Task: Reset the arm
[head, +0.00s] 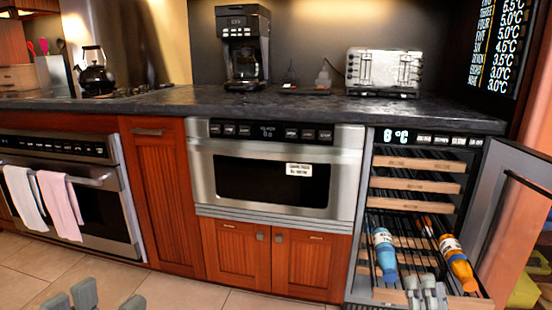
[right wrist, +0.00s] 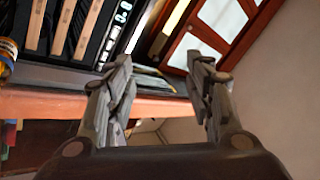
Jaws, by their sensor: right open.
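My right gripper (head: 426,285) shows at the lower edge of the head view, in front of the open wine cooler. In the right wrist view my right gripper (right wrist: 163,75) is open, its fingers apart with nothing between them.
The wine cooler (head: 414,185) has wooden-fronted racks; a blue bottle (head: 385,254) and an orange bottle (head: 457,262) lie low in it. Its door (head: 512,215) stands open at right. The microwave drawer (head: 270,178) is shut. Tiled floor lies clear at left.

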